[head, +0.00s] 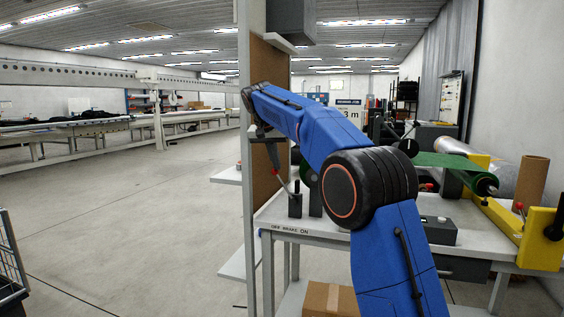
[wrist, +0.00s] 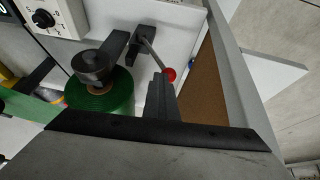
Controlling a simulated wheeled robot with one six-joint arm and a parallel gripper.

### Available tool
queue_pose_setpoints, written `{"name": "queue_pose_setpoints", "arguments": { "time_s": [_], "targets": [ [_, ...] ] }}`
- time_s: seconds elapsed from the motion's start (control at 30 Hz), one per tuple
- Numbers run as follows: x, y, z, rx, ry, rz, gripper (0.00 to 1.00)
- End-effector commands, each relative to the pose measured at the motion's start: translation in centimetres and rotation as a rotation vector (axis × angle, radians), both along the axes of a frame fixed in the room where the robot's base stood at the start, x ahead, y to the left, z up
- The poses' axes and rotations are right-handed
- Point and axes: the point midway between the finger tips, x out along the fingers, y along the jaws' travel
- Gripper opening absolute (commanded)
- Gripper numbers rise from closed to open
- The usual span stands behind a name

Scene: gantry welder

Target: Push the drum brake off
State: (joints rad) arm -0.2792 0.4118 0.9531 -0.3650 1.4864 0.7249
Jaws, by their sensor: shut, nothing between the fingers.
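The drum brake is a thin metal lever with a red knob (head: 275,171) on a dark base (head: 295,205) at the left end of the table. In the head view the lever leans to the left. In the wrist view the red knob (wrist: 169,74) is at the end of the lever, which comes from a black bracket (wrist: 149,40). My gripper (head: 272,155) is shut and empty, pointing down close to the knob. In the wrist view its fingers (wrist: 161,90) are beside the knob; I cannot tell whether they touch it.
The table edge (head: 290,231) reads OFF, BRAKE, ON from left to right. A grey post with a brown panel (head: 270,110) stands close to my gripper. A green roll (wrist: 100,97) with a dark hub is near the lever. Open floor (head: 130,220) lies to the left.

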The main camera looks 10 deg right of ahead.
Motion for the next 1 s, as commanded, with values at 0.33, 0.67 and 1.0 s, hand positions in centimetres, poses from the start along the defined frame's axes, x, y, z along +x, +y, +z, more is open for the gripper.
{"name": "queue_pose_setpoints", "arguments": {
  "time_s": [0.33,0.67,1.0],
  "targets": [
    [0.4,0.8,-0.4,0.002,0.0,0.003,0.0],
    [0.4,0.9,-0.6,0.002,0.003,0.003,0.0],
    [-1.2,-1.4,1.5,0.002,-0.002,0.001,0.0]
  ]
}}
